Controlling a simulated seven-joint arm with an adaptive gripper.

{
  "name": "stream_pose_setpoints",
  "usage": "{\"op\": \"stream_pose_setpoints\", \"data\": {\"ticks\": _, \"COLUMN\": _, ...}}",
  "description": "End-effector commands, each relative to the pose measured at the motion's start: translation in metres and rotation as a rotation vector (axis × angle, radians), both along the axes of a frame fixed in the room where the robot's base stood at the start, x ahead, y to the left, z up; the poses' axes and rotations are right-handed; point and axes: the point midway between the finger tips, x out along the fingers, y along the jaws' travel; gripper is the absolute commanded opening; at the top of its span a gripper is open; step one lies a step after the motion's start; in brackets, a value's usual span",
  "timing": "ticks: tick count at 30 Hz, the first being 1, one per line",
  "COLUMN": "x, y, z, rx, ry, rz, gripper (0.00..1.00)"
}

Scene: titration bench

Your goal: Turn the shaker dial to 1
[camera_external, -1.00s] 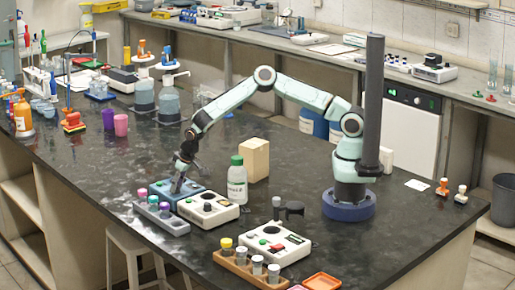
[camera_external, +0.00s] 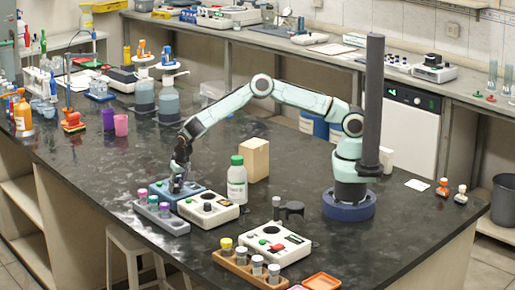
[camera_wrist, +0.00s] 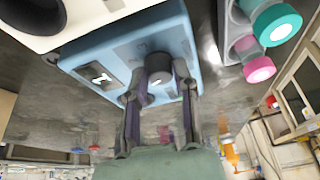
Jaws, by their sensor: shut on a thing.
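The shaker is a blue box (camera_wrist: 120,55) with a dark round dial (camera_wrist: 158,66) on its face and a small dark display (camera_wrist: 101,77) bearing a light mark beside the dial. My gripper (camera_wrist: 159,84) has one finger on each side of the dial and is shut on it. In the external view, the blue box (camera_external: 164,192) stands near the table's front left edge, and my gripper (camera_external: 178,184) reaches down onto it, hiding the dial. The dial has a light pointer mark, but I cannot read which number it points to.
A rack of capped tubes (camera_external: 163,222) stands close in front of the blue box. A white device (camera_external: 208,208) stands right beside it, and a green-capped bottle (camera_external: 237,182) stands beyond that. The table left of the box is clear.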

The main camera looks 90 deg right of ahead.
Motion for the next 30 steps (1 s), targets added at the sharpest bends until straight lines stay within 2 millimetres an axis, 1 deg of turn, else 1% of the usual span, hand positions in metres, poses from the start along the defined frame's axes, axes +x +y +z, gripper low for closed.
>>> {"op": "stream_pose_setpoints", "data": {"ticks": 7, "x": 0.0, "y": -0.001, "z": -0.002, "rx": -0.002, "ry": 0.0, "rz": 0.001, "gripper": 0.0}}
{"op": "stream_pose_setpoints", "data": {"ticks": 8, "x": 0.0, "y": -0.001, "z": -0.002, "rx": -0.002, "ry": 0.0, "rz": 0.001, "gripper": 0.36}}
{"op": "stream_pose_setpoints", "data": {"ticks": 9, "x": 0.0, "y": -0.001, "z": -0.001, "rx": -0.002, "ry": 0.0, "rz": 0.001, "gripper": 0.49}}
{"op": "stream_pose_setpoints", "data": {"ticks": 10, "x": 0.0, "y": -0.001, "z": -0.001, "rx": -0.002, "ry": 0.0, "rz": 0.001, "gripper": 0.54}}
{"op": "stream_pose_setpoints", "data": {"ticks": 18, "x": 0.0, "y": 0.0, "z": 0.0, "rx": 0.0, "ry": 0.0, "rz": 0.001, "gripper": 0.54}}
{"op": "stream_pose_setpoints", "data": {"ticks": 21, "x": -0.001, "y": 0.001, "z": 0.004, "rx": 0.0, "ry": 0.0, "rz": 0.002, "gripper": 0.54}}
{"op": "stream_pose_setpoints", "data": {"ticks": 23, "x": -0.002, "y": 0.004, "z": 0.012, "rx": 0.0, "ry": -0.001, "rz": 0.003, "gripper": 0.54}}
{"op": "stream_pose_setpoints", "data": {"ticks": 26, "x": -0.007, "y": 0.01, "z": 0.03, "rx": 0.0, "ry": -0.004, "rz": 0.003, "gripper": 0.54}}
{"op": "stream_pose_setpoints", "data": {"ticks": 30, "x": -0.016, "y": 0.019, "z": 0.061, "rx": -0.001, "ry": -0.003, "rz": 0.003, "gripper": 0.54}}
